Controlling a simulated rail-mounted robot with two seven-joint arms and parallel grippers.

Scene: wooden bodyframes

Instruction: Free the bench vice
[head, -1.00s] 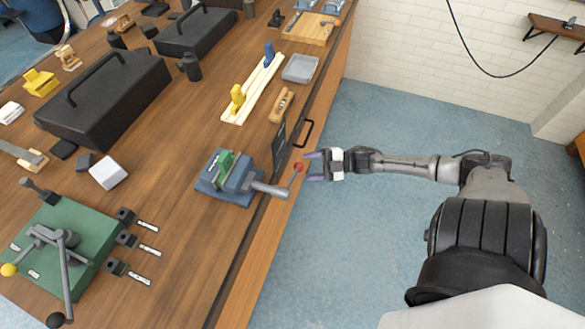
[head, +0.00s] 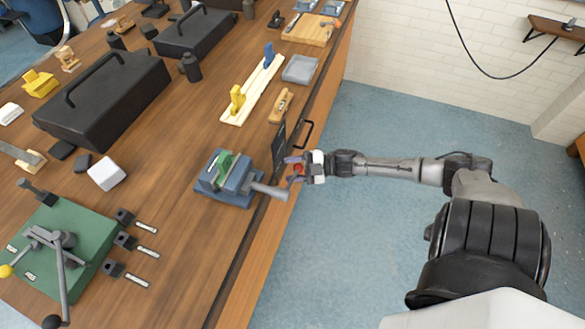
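The blue bench vice (head: 232,186) sits near the right edge of the wooden bench. A green piece (head: 224,166) sits between its jaws. A grey spindle (head: 268,190) sticks out from the vice toward the bench edge, with a red knob (head: 298,168) near its end. My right gripper (head: 297,170) is at the red knob, with its purple-grey fingers on either side of it. I cannot tell whether the fingers touch the knob. My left gripper is not in view.
A dark upright plate (head: 279,146) stands just behind the vice handle. A wooden plane (head: 281,105) and a grey tray (head: 300,69) lie further back. A green machine base (head: 65,240) with levers stands at the lower left. The floor right of the bench is clear.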

